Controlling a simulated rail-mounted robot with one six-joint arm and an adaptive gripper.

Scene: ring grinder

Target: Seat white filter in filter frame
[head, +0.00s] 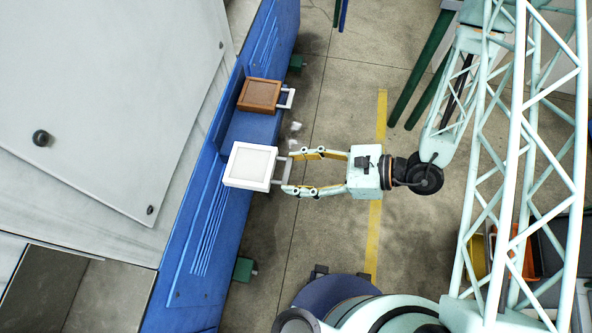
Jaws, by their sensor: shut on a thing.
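The white filter (250,165) is a square panel with a raised rim and a pale handle on its right side. It lies over the edge of the blue machine side. My gripper (288,172) comes from the right, with its two yellow-padded fingers at the ends of the handle, and is shut on the filter by it. I cannot make out a separate filter frame; any opening under the white filter is hidden by it. From above I cannot tell whether the filter is seated or held above the blue surface.
A brown filter (259,94) with a pale handle lies on the blue machine (252,128) just above the white one. Small white bits (295,127) show near the floor between them. A large grey panel (110,90) fills the left. Concrete floor with a yellow line (381,115) lies right.

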